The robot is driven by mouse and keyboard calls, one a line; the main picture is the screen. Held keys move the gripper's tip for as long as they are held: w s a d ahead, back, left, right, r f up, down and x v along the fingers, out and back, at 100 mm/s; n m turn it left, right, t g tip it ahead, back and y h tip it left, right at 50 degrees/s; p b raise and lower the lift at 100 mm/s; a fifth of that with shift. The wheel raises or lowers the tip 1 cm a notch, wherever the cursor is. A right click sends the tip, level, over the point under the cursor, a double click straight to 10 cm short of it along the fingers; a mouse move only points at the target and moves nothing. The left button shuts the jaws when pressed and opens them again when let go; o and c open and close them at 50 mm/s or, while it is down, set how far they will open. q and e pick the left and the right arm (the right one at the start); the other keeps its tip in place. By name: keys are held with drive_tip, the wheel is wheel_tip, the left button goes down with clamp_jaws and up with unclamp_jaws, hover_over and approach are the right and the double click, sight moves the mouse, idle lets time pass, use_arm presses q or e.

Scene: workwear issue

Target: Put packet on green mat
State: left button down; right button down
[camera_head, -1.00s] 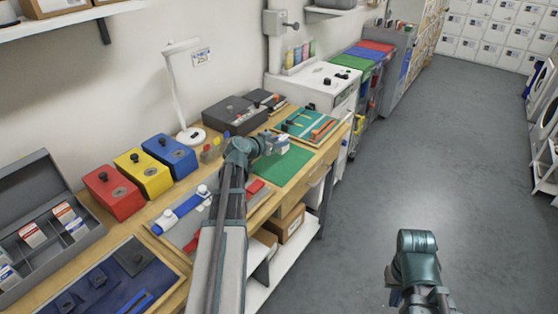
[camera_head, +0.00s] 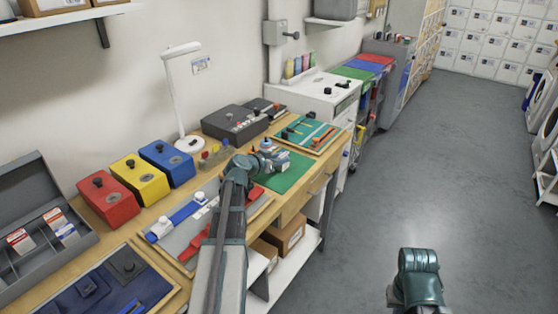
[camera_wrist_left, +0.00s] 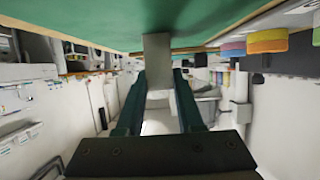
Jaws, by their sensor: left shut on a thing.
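The green mat (camera_head: 287,181) lies on the wooden workbench between the grey tray with the blue tool and the teal board. My left gripper (camera_head: 276,154) is over the back part of the mat, shut on a small white and blue packet (camera_head: 283,158). In the left wrist view the packet (camera_wrist_left: 157,62) shows as a grey block between the fingers, with its end at the green surface. I cannot tell whether it touches the mat. Of my right arm only a teal link shows at the bottom right; its fingertips are out of view.
A teal board with tools (camera_head: 309,135) lies beyond the mat, and a dark grey case (camera_head: 235,123) stands behind. Red (camera_head: 108,201), yellow and blue boxes stand along the wall. A grey bin (camera_head: 40,245) at left holds several packets. The mat's front part is clear.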

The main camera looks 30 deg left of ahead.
use_arm(q)
drive_tip(key=c, duration=0.5)
unclamp_jaws()
drive_tip(key=shift+f, duration=0.1)
drive_tip(key=shift+c, duration=0.2)
drive_tip(key=shift+r+p, duration=0.3)
drive_tip(key=shift+p, duration=0.05)
drive_tip(key=p+v, duration=0.4)
drive_tip(key=v, duration=0.8)
drive_tip(key=shift+f, duration=0.2)
